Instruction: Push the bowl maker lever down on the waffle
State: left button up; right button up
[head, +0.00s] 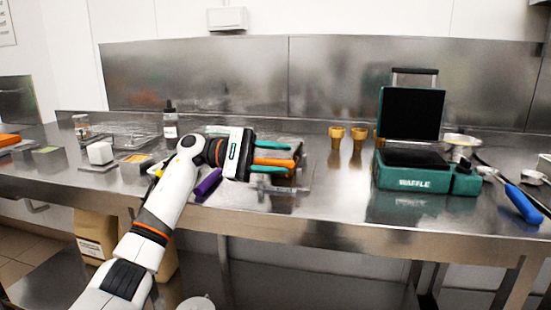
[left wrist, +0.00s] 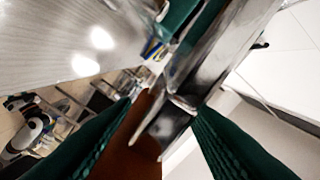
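The green waffle bowl maker (head: 412,182), marked WAFFLE, stands on the steel counter right of centre in the head view. Its lid (head: 411,114) is raised upright, showing a dark inner plate. A lever with a dark bar (head: 415,71) rises above the lid on metal arms. My left gripper (head: 290,158) is left of the maker, well apart from it, its green fingers spread. An orange-brown strip (left wrist: 137,130) shows between the fingers in the left wrist view; I cannot tell what it is, but it does not fill the gap. My right gripper is not in view.
Two golden cups (head: 336,138) stand left of the maker. A blue-handled tool (head: 523,204) and a metal bowl (head: 461,140) are on its right. A dropper bottle (head: 170,122) and a purple object (head: 208,184) are near my left arm. The counter before the cups is clear.

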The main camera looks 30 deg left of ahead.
pick_arm(q)
jog(key=v, duration=1.1)
jog(key=shift+s+a, duration=0.2)
jog(key=shift+a, duration=0.3)
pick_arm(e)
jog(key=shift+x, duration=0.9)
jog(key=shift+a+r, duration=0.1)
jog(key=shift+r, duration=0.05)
pick_arm(q)
jog(key=shift+f, duration=0.1)
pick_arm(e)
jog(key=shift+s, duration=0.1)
